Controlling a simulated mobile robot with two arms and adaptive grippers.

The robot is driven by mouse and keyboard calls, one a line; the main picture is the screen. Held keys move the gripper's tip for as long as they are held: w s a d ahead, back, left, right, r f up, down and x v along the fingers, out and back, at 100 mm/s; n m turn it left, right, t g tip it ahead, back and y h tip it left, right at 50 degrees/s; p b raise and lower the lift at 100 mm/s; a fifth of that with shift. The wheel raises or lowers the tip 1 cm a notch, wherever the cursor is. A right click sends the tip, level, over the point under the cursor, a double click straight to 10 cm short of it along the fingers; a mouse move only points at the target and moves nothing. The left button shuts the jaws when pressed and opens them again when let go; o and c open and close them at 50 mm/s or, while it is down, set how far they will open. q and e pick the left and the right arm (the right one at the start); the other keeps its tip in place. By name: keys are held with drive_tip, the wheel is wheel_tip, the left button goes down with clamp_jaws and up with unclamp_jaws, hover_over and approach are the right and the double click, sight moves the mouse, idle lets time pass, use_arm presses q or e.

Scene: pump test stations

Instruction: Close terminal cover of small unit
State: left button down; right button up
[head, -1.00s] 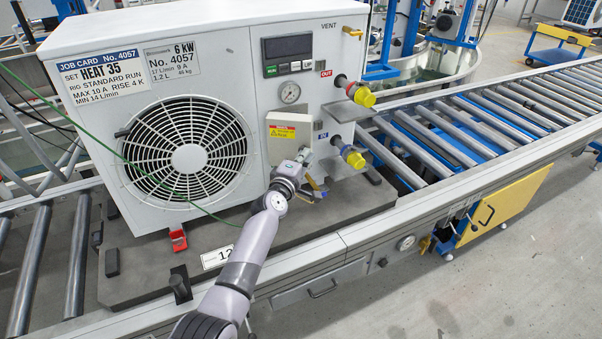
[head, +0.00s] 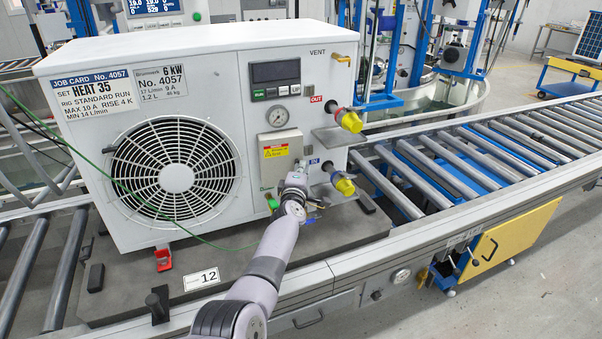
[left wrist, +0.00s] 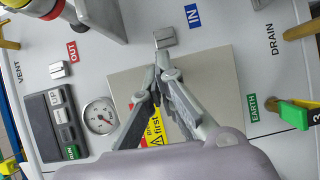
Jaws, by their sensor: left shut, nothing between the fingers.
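The small unit (head: 215,50) is a white box with a fan grille, standing on a dark base plate. Its beige terminal cover (head: 270,173) with a yellow warning label is on the front, right of the fan. The cover also shows in the left wrist view (left wrist: 128,83), partly hidden by my fingers. It looks close to flat against the front, but I cannot tell whether it is fully closed. My left gripper (head: 298,168) is at the cover's lower right. In the left wrist view its fingers (left wrist: 163,68) are shut and empty over the cover. My right gripper is out of view.
Yellow-capped ports (head: 347,119) stick out at the unit's right side. A green wire (head: 110,180) runs across its front. A green earth clip (left wrist: 292,113) is beside the cover. The roller conveyor (head: 470,150) continues right.

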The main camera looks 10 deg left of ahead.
use_arm(q)
drive_tip(key=shift+w+d+n+y+b, duration=0.6)
drive_tip(key=shift+w+y+b, duration=0.15)
drive_tip(key=shift+y, duration=0.35)
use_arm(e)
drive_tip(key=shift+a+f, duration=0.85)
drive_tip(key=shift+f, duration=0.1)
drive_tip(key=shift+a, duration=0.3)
use_arm(q)
drive_tip(key=shift+a+r, duration=0.1)
drive_tip(key=shift+a, duration=0.05)
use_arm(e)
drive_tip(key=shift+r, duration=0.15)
